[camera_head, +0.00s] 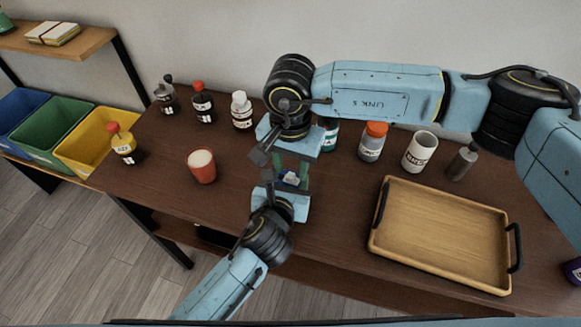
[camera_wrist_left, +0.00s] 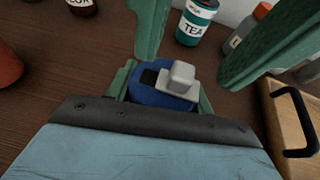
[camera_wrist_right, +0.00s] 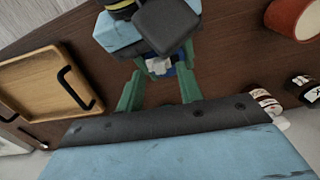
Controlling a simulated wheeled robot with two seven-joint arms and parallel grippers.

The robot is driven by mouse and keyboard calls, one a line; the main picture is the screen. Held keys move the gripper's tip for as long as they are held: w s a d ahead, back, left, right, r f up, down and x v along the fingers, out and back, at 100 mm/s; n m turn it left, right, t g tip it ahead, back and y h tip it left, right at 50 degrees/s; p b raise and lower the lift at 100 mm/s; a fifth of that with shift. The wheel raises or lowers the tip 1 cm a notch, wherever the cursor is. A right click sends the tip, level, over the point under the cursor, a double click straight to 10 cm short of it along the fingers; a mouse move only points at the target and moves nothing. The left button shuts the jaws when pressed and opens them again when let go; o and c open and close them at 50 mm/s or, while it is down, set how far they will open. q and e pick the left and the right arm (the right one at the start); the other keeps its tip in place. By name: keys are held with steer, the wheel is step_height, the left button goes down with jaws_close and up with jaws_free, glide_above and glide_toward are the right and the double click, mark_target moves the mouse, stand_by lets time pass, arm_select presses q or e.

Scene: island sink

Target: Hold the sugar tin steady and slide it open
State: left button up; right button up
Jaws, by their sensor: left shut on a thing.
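The sugar tin (camera_head: 287,181) is small and blue with a pale grey piece on top. It is mostly hidden between the grippers in the head view. It shows more clearly in the left wrist view (camera_wrist_left: 160,90), beside a dark slot in its top. My left gripper (camera_head: 284,188) is shut on the tin, with a finger on each side. My right gripper (camera_head: 292,170) comes from above and behind. Its fingers are spread apart around the grey piece, with gaps visible in the right wrist view (camera_wrist_right: 160,82). I see no grip by it.
A wooden tray (camera_head: 440,235) stands at right. A red cup (camera_head: 202,168) stands to the left. Several bottles and jars, including the tea jar (camera_wrist_left: 197,22) and a white mug (camera_head: 419,152), line the back. Colored bins, one yellow (camera_head: 95,140), stand left of the table.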

mark_target(290, 175)
step_height(290, 175, up, 10)
steer(key=shift+r, duration=0.2)
stand_by(0.3)
arm_select(q)
steer(key=o, duration=1.1)
